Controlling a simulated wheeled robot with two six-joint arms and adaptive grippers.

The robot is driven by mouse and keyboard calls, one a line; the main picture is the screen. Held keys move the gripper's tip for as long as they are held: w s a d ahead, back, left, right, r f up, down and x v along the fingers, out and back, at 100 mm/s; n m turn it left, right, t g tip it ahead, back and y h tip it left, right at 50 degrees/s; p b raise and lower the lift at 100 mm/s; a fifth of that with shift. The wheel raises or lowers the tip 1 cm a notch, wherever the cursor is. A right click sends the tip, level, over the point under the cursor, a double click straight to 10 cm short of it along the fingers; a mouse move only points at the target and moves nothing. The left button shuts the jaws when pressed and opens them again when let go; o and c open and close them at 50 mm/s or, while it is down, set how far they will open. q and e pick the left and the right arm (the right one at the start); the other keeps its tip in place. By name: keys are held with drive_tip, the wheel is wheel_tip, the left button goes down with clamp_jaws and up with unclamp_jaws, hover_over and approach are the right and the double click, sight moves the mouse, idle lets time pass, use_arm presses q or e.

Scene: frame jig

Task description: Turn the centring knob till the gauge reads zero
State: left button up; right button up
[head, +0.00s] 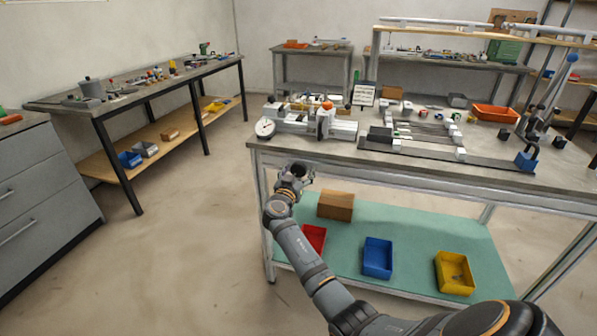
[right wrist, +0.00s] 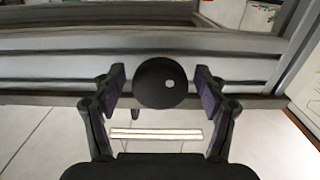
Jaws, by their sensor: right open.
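In the head view my right gripper (head: 298,171) is open, low in front of the workbench's front left corner; the knob cannot be made out clearly there. A white round dial (head: 265,128), apparently the gauge, stands at that corner of the bench top; its reading is too small to tell. My left gripper is out of view.
The workbench (head: 500,183) carries a jig with pale blocks and rails (head: 425,135). Its green lower shelf (head: 405,235) holds a cardboard box (head: 335,206) and red, blue and yellow bins. Open floor (head: 185,230) lies to the left.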

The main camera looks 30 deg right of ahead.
drive_tip(key=c, duration=1.1)
drive_tip(key=shift+f+n+b, duration=0.1)
drive_tip(key=shift+n+b, duration=0.3)
drive_tip(key=shift+n, duration=0.3)
drive_tip(key=shift+n+b, duration=0.3)
drive_tip(key=shift+n, duration=0.9)
drive_tip(key=shift+s+n, duration=0.1)
drive_tip(key=shift+n, duration=0.8)
drive_tip(key=n, duration=0.2)
drive_tip(key=shift+n, duration=0.9)
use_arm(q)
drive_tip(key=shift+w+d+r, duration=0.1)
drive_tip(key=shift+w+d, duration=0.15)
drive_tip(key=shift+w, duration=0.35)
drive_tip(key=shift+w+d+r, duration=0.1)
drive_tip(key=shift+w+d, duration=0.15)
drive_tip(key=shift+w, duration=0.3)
